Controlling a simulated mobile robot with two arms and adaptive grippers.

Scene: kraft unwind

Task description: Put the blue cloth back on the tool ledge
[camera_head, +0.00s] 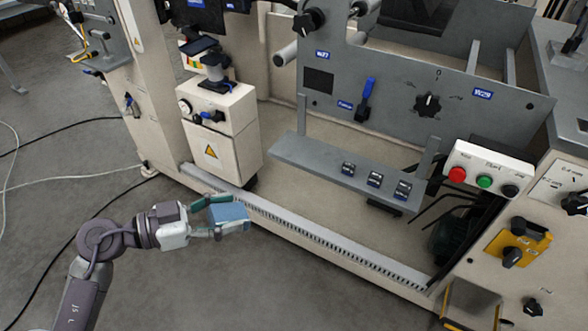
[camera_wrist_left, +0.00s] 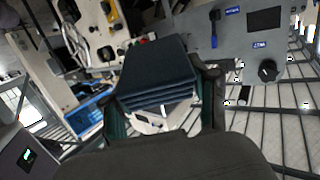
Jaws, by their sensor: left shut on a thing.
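The blue cloth (camera_head: 229,218) is a folded, block-like stack between the fingers of my left gripper (camera_head: 214,214). The gripper is shut on it and holds it in front of the machine's low toothed rail. In the left wrist view the cloth (camera_wrist_left: 153,72) looks dark blue with stacked folds, and the fingers (camera_wrist_left: 165,108) flank it. The likely tool ledge is a grey shelf (camera_head: 306,157) under the machine's front panel, right of and above the cloth in the picture. The cloth is apart from it. My right gripper is out of view.
Three small dark items (camera_head: 375,180) stand on the shelf's right half; its left half is bare. A cream box with a warning triangle (camera_head: 211,151) stands behind the gripper. A button box (camera_head: 485,172) is right of the shelf. Cables (camera_head: 70,168) cross the floor at left.

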